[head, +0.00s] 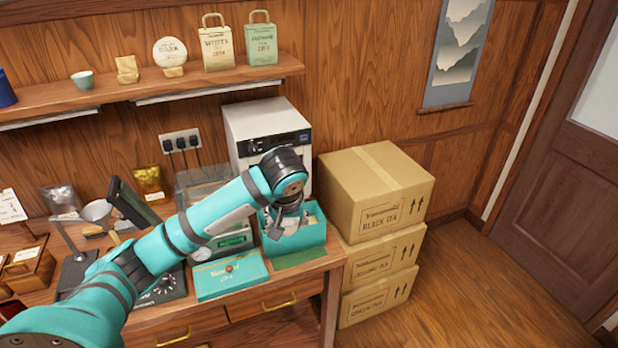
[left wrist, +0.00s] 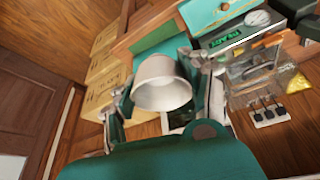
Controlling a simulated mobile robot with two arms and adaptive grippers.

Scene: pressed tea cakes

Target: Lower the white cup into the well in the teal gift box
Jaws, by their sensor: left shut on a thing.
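My left gripper (head: 288,212) reaches over the open teal gift box (head: 297,241) from behind and above, pointing down. In the left wrist view the white cup (left wrist: 162,84) sits between the two fingers, which are shut on it. Its rounded side faces the camera, and it looks tilted there. In the head view the gripper hides the cup or mixes it with pale shapes in the box. The well is hidden, so I cannot tell whether the cup is above it or partly inside. My right gripper is not in view.
The teal lid (head: 230,277) lies left of the box, and a green mat (head: 300,258) lies in front. A white appliance (head: 266,130) stands behind. Stacked cartons (head: 376,190) rise close on the right.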

